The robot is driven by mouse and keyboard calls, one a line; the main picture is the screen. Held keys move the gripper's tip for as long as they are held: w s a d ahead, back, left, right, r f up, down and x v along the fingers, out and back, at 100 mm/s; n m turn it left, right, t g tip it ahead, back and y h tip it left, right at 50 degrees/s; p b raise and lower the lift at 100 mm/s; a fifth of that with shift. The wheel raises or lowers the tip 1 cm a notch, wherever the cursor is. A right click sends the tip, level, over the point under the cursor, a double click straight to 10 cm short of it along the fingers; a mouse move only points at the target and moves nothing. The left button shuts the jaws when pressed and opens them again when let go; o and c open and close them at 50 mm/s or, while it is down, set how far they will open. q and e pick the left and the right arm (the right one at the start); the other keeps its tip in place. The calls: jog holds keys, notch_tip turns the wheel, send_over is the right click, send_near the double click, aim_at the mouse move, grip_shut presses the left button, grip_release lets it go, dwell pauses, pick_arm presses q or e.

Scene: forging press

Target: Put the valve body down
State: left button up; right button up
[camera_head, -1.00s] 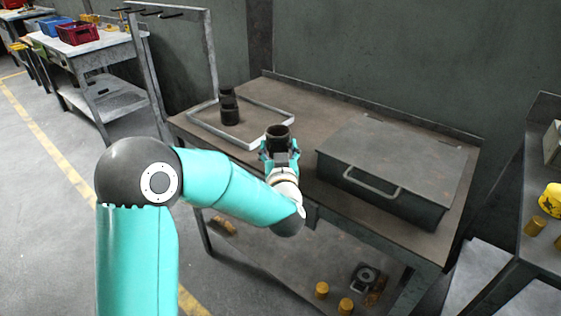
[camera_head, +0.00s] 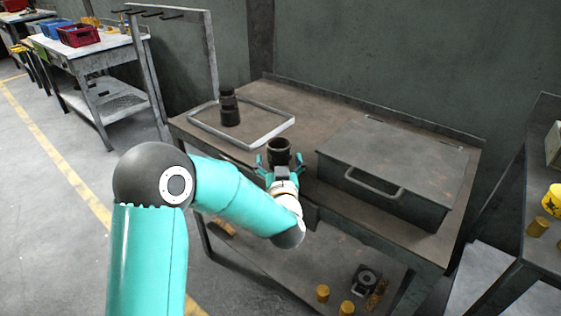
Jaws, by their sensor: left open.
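The valve body, a dark hollow cylinder (camera_head: 278,148), stands upright with its open top showing, close to the front edge of the brown workbench (camera_head: 310,105). My left gripper (camera_head: 280,164) is at its near side, with the teal fingers spread apart on either side of it. The lower part of the cylinder is hidden by the gripper, so I cannot tell exactly how it meets the bench. A second dark, stepped cylindrical part (camera_head: 230,108) stands inside a pale rectangular frame (camera_head: 268,133) on the bench's left part. My right gripper is not in view.
A grey lidded metal box with a handle (camera_head: 395,160) takes up the bench's right side. Bare bench top lies behind the gripper. A lower shelf holds yellow cylinders (camera_head: 322,293) and a dark block (camera_head: 366,280). A metal post frame (camera_head: 212,60) rises at the left.

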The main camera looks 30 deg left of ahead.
pick_arm(q)
jog(key=shift+r, duration=0.1)
jog(key=v, duration=1.2)
